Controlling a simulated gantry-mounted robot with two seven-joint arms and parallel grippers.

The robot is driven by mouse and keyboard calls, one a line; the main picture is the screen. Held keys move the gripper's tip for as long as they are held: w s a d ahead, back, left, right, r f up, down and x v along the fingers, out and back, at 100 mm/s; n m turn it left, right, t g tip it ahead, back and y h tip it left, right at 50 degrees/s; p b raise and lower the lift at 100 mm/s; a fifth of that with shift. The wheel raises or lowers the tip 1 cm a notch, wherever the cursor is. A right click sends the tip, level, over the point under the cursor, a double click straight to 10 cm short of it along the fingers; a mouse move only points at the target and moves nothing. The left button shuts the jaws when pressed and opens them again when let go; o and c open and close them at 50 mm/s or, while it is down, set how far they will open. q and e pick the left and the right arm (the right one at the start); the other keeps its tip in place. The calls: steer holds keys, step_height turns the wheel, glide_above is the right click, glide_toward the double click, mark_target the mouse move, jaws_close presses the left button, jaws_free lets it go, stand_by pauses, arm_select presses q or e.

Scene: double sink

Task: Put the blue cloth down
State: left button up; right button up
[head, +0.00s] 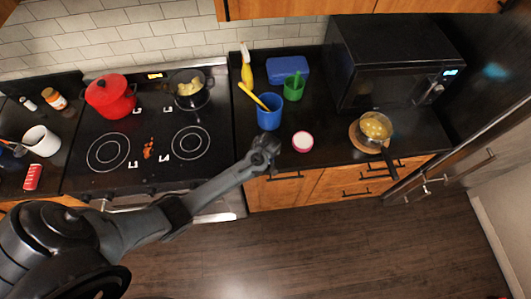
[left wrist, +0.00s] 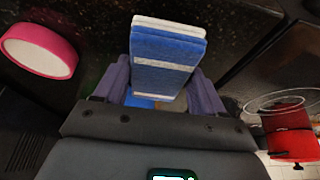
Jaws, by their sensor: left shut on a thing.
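The blue cloth (left wrist: 168,50), folded with white stripes, shows in the left wrist view between the two purple-grey fingers of my left gripper (left wrist: 163,85). The gripper is shut on it, and the cloth sticks out past the fingers. In the head view my left gripper (head: 268,150) hangs over the front of the counter, just right of the stove. It is left of the pink-rimmed white bowl and nearer the front than the blue cup. The cloth cannot be made out in the head view. My right gripper is not in view.
A blue cup (head: 270,113), a green cup (head: 293,90), a yellow bottle (head: 247,68) and a pink-rimmed bowl (head: 302,141) stand on the counter. The stove (head: 125,178) has an orange-red stain (head: 148,149) and a red pot (head: 108,97). A pan (head: 374,130) stands right.

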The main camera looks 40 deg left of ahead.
arm_select(q)
steer(key=shift+f, duration=1.1)
steer(key=shift+f, duration=0.1)
steer(key=o, duration=0.9)
steer(key=shift+o, duration=0.2)
